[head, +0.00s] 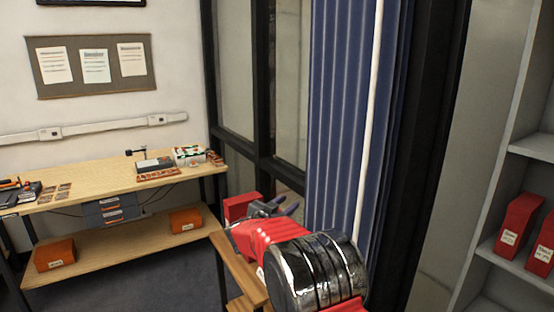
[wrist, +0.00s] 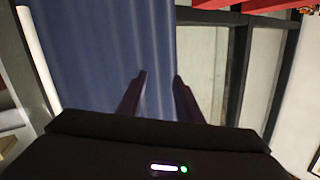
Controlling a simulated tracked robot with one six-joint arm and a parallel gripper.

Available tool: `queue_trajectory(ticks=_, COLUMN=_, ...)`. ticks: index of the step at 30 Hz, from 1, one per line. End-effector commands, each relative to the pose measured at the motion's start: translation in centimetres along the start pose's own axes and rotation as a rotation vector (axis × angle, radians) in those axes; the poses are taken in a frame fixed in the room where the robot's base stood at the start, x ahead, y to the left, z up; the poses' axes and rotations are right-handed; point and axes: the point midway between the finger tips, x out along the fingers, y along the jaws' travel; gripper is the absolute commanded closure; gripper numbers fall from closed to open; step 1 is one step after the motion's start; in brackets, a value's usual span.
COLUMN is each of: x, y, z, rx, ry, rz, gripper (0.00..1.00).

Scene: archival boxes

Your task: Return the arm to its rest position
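My arm reaches up from the bottom of the head view, in red and shiny dark metal, extended toward the blue curtain. My gripper (head: 287,208) is at its far end, beside a red box (head: 240,206). In the wrist view, my gripper (wrist: 158,76) shows two dark fingers standing apart with nothing between them. The blue vertical curtain (wrist: 105,50) fills the background behind the fingers. A red edge (wrist: 240,10) shows at the top of the wrist view.
The red box rests on a small wooden stand (head: 236,262) close left of my arm. A workbench (head: 100,188) stands at the left wall. Grey shelves (head: 490,255) with red boxes (head: 518,226) stand at the right. Dark window frames (head: 258,90) are behind.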

Motion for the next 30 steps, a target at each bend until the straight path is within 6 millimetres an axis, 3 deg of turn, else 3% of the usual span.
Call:
queue_trajectory(ticks=7, x=-2.8, y=-3.7, z=1.7, rx=0.0, ry=-0.176, rz=-0.268, gripper=0.68)
queue_trajectory(ticks=14, x=-7.6, y=-4.5, z=2.9, rx=-0.034, ry=-0.378, rz=-0.463, gripper=0.68)
queue_trajectory(ticks=20, x=-13.0, y=-2.4, z=3.6, rx=-0.093, ry=-0.568, rz=-0.577, gripper=0.68)
queue_trajectory(ticks=30, x=-21.9, y=5.3, z=3.9, rx=-0.227, ry=-0.852, rz=-0.639, gripper=0.68)
